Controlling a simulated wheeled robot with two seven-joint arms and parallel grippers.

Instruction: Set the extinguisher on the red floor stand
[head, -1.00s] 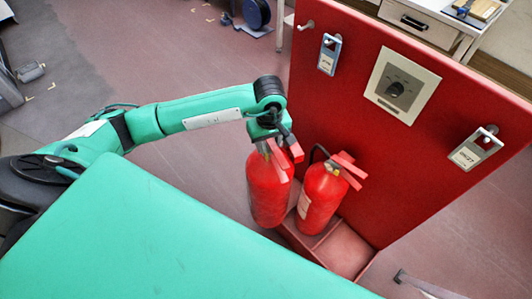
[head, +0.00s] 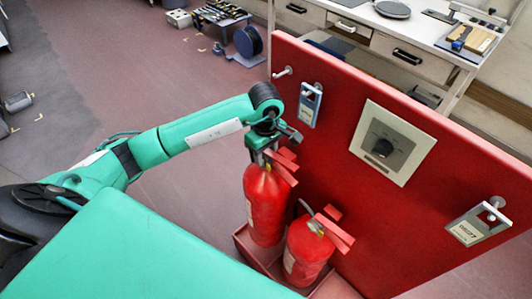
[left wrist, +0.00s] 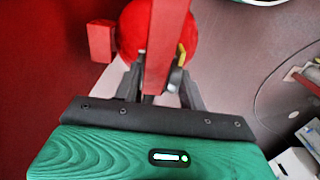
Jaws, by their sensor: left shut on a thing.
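My left gripper (head: 265,148) is shut on the top of a red extinguisher (head: 266,208), which hangs nearly upright below it. The left wrist view shows the gripper fingers (left wrist: 153,88) on either side of the red handle, with the round red body (left wrist: 130,35) beyond. The red floor stand (head: 240,240) is a low tray at the foot of a red panel. The held extinguisher's lower end is at the stand's left part; I cannot tell whether it touches the bottom. A second red extinguisher (head: 305,255) stands close to its right in the tray. My right gripper is out of view.
The red panel (head: 335,165) rises just behind the stand. It carries a dial plate (head: 393,142), a blue tag (head: 311,104) on a hook and a white tag (head: 467,232) on another. A workbench (head: 420,40) stands behind it.

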